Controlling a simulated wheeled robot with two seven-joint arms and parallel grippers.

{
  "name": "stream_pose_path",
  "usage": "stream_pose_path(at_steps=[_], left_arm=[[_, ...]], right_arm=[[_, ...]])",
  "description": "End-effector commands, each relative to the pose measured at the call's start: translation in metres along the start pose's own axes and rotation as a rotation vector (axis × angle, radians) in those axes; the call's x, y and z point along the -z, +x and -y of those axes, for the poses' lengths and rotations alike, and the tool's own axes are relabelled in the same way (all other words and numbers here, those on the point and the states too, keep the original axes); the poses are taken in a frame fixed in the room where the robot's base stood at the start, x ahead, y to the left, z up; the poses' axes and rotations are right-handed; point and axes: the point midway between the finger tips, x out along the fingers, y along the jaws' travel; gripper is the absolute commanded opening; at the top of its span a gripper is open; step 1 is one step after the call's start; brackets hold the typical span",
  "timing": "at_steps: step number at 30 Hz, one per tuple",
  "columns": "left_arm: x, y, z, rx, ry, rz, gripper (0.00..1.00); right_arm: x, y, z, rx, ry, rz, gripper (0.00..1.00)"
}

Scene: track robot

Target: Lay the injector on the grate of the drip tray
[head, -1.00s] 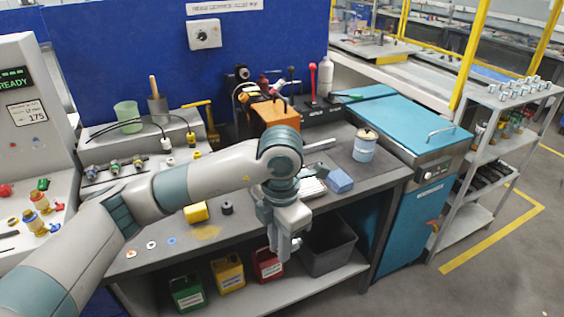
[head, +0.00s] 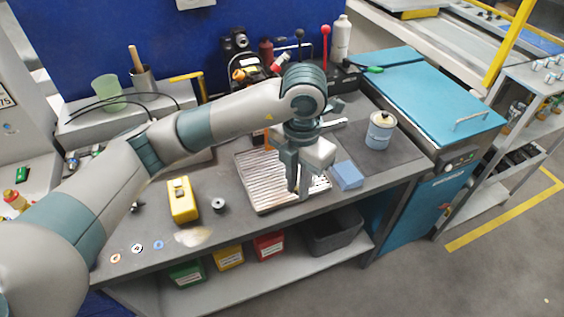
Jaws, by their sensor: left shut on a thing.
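The drip tray (head: 251,189) lies on the grey bench, a shallow rectangular tray with a slatted pale metal grate (head: 262,172). My left gripper (head: 299,192) points down over the right part of the grate. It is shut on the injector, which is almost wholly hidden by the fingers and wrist. I cannot tell how far it is above the slats or whether it touches them. The arm covers the back of the tray. My right gripper is not in view.
A blue block (head: 346,176) sits close to the tray's right edge, with a labelled white can (head: 380,131) behind it. A yellow box (head: 182,200) and a small dark spool (head: 219,205) stand to the left. A grey bin (head: 333,232) is on the lower shelf.

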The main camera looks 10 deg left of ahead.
Motion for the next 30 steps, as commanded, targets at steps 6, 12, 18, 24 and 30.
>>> stream_pose_path(at_steps=[6,12,18,24,30], left_arm=[[0.000,0.000,0.000,0.000,0.000,0.000,0.00],[0.002,0.006,-0.011,0.002,-0.003,-0.002,0.00],[0.006,0.023,-0.041,0.003,-0.005,-0.004,0.00],[0.011,0.044,-0.080,0.000,-0.006,-0.006,0.00],[0.014,0.063,-0.108,0.000,-0.003,-0.003,0.00]], right_arm=[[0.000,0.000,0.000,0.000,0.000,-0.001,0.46],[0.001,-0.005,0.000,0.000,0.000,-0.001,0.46],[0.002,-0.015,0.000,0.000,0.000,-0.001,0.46],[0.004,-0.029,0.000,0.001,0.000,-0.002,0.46],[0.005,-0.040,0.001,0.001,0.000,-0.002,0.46]])
